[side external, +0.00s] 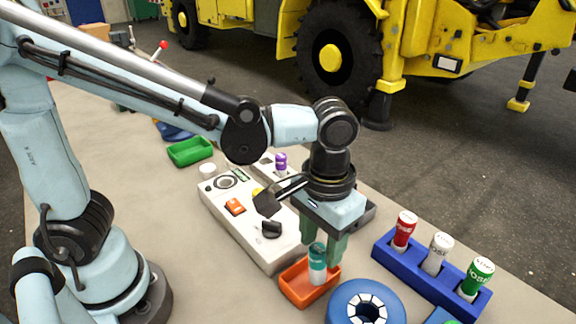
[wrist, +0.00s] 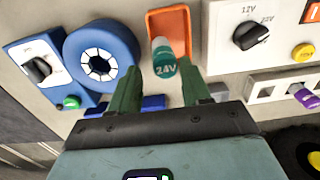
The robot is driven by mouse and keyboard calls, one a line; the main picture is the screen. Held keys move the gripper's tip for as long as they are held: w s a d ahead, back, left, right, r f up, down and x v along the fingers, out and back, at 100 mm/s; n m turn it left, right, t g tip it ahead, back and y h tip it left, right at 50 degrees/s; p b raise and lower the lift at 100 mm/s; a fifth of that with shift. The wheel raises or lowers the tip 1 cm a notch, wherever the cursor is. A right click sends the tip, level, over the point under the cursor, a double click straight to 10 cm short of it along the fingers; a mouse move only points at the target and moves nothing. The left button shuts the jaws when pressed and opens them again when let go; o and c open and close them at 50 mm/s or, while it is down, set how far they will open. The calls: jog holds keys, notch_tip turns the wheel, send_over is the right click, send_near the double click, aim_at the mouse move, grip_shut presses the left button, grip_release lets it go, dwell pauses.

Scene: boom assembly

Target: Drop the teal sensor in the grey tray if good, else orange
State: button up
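The teal sensor (side external: 317,265), a small cylinder with a white lower part, stands upright in the orange tray (side external: 290,290). My gripper (side external: 323,248) points down over the tray. In the wrist view my gripper (wrist: 160,75) is open, one green finger on each side of the sensor with gaps between.
A control panel (side external: 252,220) with a black knob and orange switch stands just left of the gripper. A blue rack (side external: 430,276) with red, white and green cylinders is to the right. A blue ring (side external: 340,304) lies in front. A green tray (side external: 190,151) is further back.

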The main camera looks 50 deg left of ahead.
jog(key=shift+o, duration=0.9)
jog(key=shift+r, duration=0.1)
notch_tip(320, 180, up, 12)
jog(key=a+f+t, duration=0.3)
jog(key=a+f, duration=0.1)
jog(key=a, duration=0.4)
jog(key=a+f+t, duration=0.4)
jog(key=a+f, duration=0.1)
jog(key=a, duration=0.4)
jog(key=shift+w+a, duration=0.25)
dwell(0.9)
